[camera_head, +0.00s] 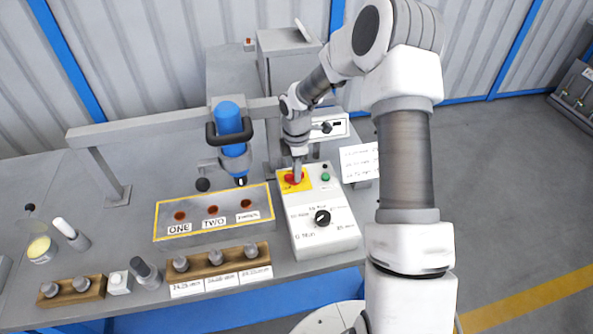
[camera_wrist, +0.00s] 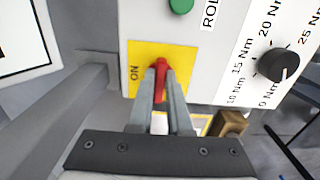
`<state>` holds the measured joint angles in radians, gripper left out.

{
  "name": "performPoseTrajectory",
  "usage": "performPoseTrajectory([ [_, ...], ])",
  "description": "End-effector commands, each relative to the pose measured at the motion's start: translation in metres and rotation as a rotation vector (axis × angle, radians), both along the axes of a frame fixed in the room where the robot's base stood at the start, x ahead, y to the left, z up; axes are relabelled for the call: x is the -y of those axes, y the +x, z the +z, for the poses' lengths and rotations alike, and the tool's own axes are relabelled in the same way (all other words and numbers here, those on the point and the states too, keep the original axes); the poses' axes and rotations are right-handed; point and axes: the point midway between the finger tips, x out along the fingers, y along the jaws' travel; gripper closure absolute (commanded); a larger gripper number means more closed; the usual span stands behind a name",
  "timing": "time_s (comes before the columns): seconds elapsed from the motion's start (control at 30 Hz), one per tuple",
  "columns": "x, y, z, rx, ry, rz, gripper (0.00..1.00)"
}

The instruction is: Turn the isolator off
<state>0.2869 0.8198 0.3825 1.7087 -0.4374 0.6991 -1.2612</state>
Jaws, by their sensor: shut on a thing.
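The isolator is a red handle (camera_wrist: 160,72) on a yellow plate (camera_wrist: 139,58), with the word ON printed left of the handle in the wrist view. In the head view the yellow plate (camera_head: 306,185) sits at the top of a white control box (camera_head: 322,236), and the red handle (camera_head: 291,179) shows under my fingers. My gripper (camera_wrist: 161,88) is shut on the handle, with one finger on each side. In the head view my gripper (camera_head: 297,169) reaches down onto it from above. The fingers hide the lower part of the plate in the wrist view.
A green button (camera_head: 325,177) is close beside the plate. A black torque dial (camera_head: 322,217) is lower on the box. A white sign (camera_head: 360,162) stands to the right.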

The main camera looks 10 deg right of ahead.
Motion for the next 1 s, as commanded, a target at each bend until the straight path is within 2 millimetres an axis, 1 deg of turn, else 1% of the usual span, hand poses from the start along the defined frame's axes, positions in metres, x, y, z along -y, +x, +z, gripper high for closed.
performPoseTrajectory([
  [0.07, 0.0, 0.001, 0.001, 0.002, -0.001, 0.002, 1.0],
  [0.1, 0.0, 0.001, 0.001, 0.002, -0.001, 0.002, 0.78],
  [0.23, 0.0, 0.0, 0.0, 0.001, -0.001, 0.001, 0.55],
  [0.27, 0.0, 0.0, 0.0, 0.001, -0.001, 0.001, 0.54],
  [0.53, 0.0, 0.0, 0.001, 0.001, 0.0, 0.0, 0.54],
  [0.67, 0.0, 0.001, 0.011, 0.003, 0.0, -0.001, 0.54],
  [0.77, 0.0, 0.001, 0.027, 0.004, 0.0, -0.001, 0.54],
  [1.0, 0.0, 0.001, 0.086, 0.006, -0.001, -0.001, 0.54],
])
